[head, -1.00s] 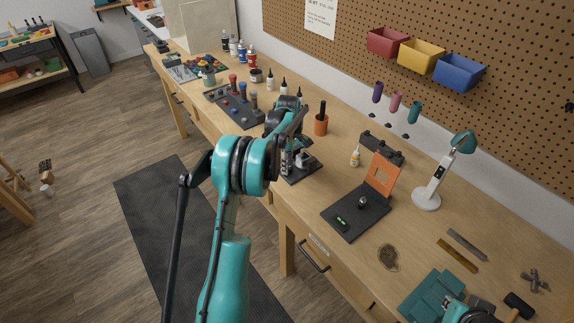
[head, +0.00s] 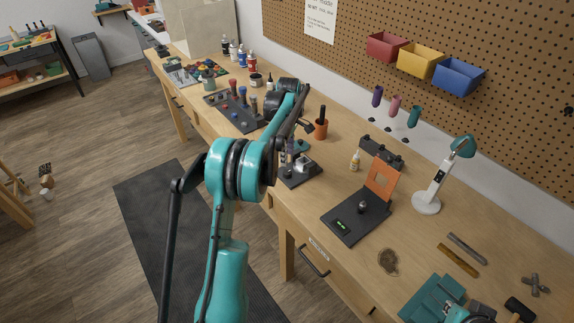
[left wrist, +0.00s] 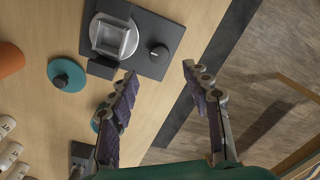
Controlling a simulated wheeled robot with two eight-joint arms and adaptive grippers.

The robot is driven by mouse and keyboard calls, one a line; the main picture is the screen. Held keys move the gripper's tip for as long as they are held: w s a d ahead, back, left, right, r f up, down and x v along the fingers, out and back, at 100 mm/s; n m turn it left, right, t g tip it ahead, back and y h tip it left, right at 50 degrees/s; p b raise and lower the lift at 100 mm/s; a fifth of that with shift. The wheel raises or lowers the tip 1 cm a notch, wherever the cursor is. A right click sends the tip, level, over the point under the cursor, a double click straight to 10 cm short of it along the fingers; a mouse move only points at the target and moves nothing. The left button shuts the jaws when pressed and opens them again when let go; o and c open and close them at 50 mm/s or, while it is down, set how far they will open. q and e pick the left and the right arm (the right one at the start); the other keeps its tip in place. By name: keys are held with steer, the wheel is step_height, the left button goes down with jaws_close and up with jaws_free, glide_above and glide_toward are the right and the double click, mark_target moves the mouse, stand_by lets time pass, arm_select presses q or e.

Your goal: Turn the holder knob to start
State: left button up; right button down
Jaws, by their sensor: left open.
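The holder (head: 301,177) is a dark base plate on the workbench, partly hidden by my left arm in the head view. In the left wrist view the holder (left wrist: 115,38) has a round silver part with a square seat. Its small round black knob (left wrist: 160,52) stands on the same plate beside that part. My left gripper (left wrist: 160,74) is open and empty, with purple pads on its fingers. In the picture, the knob lies just past the fingertips and between them; I see no contact. The gripper in the head view (head: 293,150) is over the holder.
A teal disc with a dark post (left wrist: 67,75) stands beside the holder. An orange cup (head: 321,129) is behind it. A dark plate with an orange frame (head: 352,222) lies to the right. The bench's front edge is close to the holder.

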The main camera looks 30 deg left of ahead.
arm_select(q)
steer(key=shift+w+r, duration=0.1)
steer(key=shift+r, duration=2.25)
steer(key=s+d+r+m+t+b, duration=0.2)
steer(key=s+d+r+m+t, duration=0.3)
steer(key=s+d+m, duration=0.65)
steer(key=s+d+f+m+t+b, duration=0.1)
steer(key=s+d+f+m, duration=0.3)
steer(key=s, duration=0.5)
steer(key=s+d+f+m+t+b, duration=0.1)
steer(key=s+d+f+m, duration=0.3)
steer(key=s, duration=0.5)
steer(key=shift+s+d+m+t, duration=0.2)
steer(key=shift+d+m+t, duration=0.25)
steer(key=shift+d, duration=0.6)
arm_select(e)
step_height(320, 180, down, 4)
